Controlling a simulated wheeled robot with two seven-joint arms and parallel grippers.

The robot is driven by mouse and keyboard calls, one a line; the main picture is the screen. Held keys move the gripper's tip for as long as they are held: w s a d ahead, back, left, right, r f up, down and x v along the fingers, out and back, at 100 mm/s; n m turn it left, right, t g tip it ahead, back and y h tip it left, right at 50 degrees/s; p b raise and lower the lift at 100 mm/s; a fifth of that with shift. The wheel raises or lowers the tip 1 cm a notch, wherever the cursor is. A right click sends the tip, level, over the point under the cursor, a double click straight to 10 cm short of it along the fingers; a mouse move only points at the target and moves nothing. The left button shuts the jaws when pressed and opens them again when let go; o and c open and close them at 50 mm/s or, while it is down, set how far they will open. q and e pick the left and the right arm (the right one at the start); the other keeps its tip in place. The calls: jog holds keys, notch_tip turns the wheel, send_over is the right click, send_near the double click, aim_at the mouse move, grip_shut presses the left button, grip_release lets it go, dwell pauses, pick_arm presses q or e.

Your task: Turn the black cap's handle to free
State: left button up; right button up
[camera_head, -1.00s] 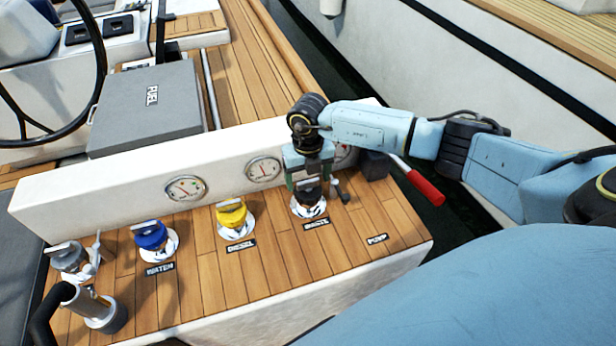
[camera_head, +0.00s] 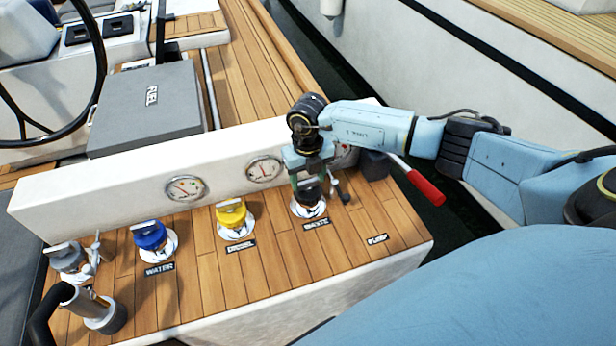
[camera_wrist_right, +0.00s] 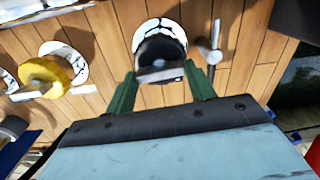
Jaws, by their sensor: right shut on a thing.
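The black cap (camera_head: 309,195) sits in its round white deck plate (camera_head: 311,211) behind the WASTE label. In the right wrist view the black cap (camera_wrist_right: 159,50) shows with its pale handle (camera_wrist_right: 160,74) across the near side. My right gripper (camera_head: 310,180) comes down on the cap from above. In the wrist view its two green fingers (camera_wrist_right: 160,80) stand on either side of the handle and are shut on it. The gripper hides part of the cap in the head view. My left gripper is not in view.
A yellow cap (camera_head: 231,212), a blue cap (camera_head: 150,235) and a grey cap (camera_head: 70,256) stand to the left. A small metal lever (camera_head: 340,188) stands close right of the black cap. A red-handled lever (camera_head: 425,188) is further right. Gauges line the white wall behind.

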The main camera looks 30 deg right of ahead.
jog(key=n+b, duration=0.1)
jog(key=n, duration=0.4)
jog(key=shift+b, duration=0.3)
jog(key=n+b, duration=0.1)
jog(key=n, duration=0.2)
jog(key=shift+n, duration=0.3)
jog(key=n+b, duration=0.1)
jog(key=n, duration=0.2)
jog(key=shift+b, duration=0.35)
jog(key=n+b, duration=0.1)
jog(key=n, duration=0.2)
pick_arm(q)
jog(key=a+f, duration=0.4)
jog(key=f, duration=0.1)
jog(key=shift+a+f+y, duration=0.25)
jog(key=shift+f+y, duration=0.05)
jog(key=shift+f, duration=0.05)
pick_arm(e)
jog(key=shift+n, duration=0.6)
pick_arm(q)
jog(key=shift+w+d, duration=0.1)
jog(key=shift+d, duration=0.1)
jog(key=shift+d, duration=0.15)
pick_arm(e)
jog(key=o, duration=1)
